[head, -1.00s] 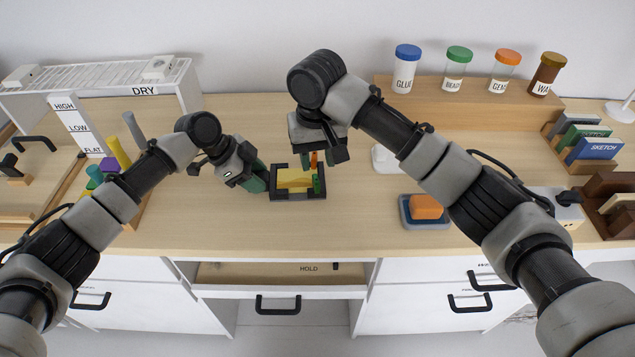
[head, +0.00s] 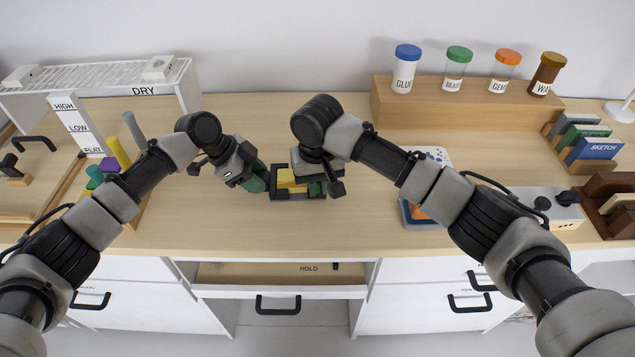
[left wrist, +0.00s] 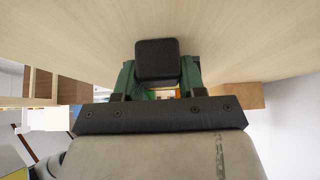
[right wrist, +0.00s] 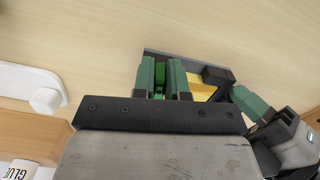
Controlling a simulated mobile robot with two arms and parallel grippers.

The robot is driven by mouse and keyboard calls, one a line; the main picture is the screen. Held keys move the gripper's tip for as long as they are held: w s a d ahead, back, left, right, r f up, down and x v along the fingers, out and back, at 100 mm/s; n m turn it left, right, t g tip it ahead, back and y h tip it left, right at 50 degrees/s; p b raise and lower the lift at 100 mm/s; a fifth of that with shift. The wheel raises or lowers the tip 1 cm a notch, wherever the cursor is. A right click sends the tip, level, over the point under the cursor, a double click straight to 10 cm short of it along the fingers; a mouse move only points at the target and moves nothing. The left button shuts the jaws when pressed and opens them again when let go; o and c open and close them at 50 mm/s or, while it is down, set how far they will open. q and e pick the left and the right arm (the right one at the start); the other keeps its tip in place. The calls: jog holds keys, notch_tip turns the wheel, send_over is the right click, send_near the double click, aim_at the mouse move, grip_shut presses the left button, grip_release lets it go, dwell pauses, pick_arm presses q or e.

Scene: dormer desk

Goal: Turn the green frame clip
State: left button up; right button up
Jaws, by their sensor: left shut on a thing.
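A dark frame (head: 285,197) with a yellow panel (head: 286,180) lies on the desk; it also shows in the right wrist view (right wrist: 160,54). The green clip (right wrist: 158,76) is at the frame's side, between the fingers of my right gripper (right wrist: 161,78). These fingers are apart, one on each side of the clip; I cannot tell whether they touch it. In the head view this gripper hides much of the frame's right side. My left gripper (head: 257,181) is shut on a black block (left wrist: 157,60) at the frame's left side.
A blue tray with an orange block (head: 419,213) lies to the right, partly behind my right arm. A wooden riser (head: 450,110) with several capped jars stands at the back. A white drying rack (head: 110,73) stands at the back left. The desk in front of the frame is clear.

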grip_shut()
jog(key=shift+n, duration=0.4)
jog(key=n, duration=0.3)
jog(key=shift+w+d+n, duration=0.1)
jog(key=shift+d+n, duration=0.05)
jog(key=shift+n, duration=0.15)
jog(key=n, duration=0.3)
jog(key=shift+w+d+n, duration=0.1)
jog(key=shift+n, duration=0.3)
jog(key=n, duration=0.4)
jog(key=shift+w, duration=0.15)
jog(key=shift+w+r+n, duration=0.1)
jog(key=shift+n, duration=2)
